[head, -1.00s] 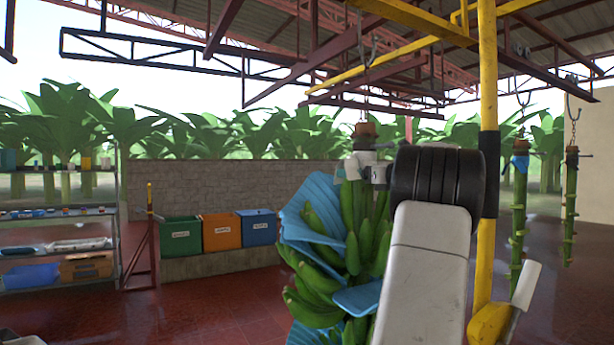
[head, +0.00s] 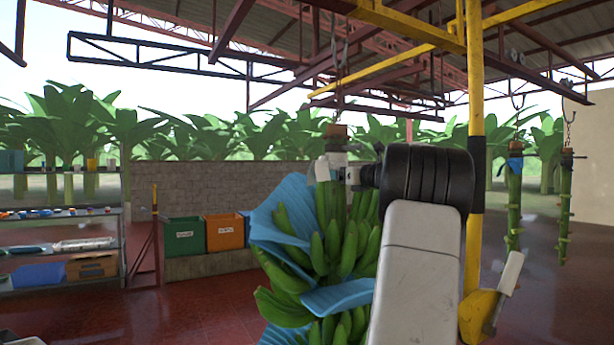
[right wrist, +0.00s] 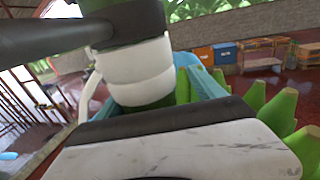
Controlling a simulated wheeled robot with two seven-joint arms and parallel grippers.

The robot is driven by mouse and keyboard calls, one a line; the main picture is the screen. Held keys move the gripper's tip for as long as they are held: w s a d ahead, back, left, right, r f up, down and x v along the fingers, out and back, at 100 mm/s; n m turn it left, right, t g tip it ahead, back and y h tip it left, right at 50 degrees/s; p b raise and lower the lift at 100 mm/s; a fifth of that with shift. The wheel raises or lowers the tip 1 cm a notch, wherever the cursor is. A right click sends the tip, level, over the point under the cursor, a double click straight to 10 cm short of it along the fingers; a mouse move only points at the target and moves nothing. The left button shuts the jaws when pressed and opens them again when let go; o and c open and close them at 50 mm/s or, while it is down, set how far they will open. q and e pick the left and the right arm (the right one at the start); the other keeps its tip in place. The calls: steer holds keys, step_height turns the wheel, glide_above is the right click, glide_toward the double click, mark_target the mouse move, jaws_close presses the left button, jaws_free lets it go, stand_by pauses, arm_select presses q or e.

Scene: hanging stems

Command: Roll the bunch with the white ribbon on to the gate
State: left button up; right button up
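A bunch of green bananas (head: 345,245) hangs by its stem from an overhead hook, with blue sheeting (head: 283,215) among its hands. A white band, seemingly the ribbon (right wrist: 135,75), wraps the stem in the right wrist view, with a loose tail at its left. It also shows near the stem top in the head view (head: 336,158). My right gripper (head: 352,175) is at the stem by the band, partly hidden by my dark wrist; whether its fingers are closed on the stem is unclear. My left gripper is out of view. I cannot identify the gate with certainty.
A yellow post (head: 474,140) stands right of my arm. Two bare stems (head: 514,205) hang farther right. Overhead is a yellow rail (head: 385,72). Green (head: 183,236) and orange bins (head: 224,233) stand by the low wall; a shelf (head: 65,215) is at left. The red floor between is clear.

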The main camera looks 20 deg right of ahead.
steer(key=shift+v, duration=4.55)
steer(key=shift+d, duration=0.1)
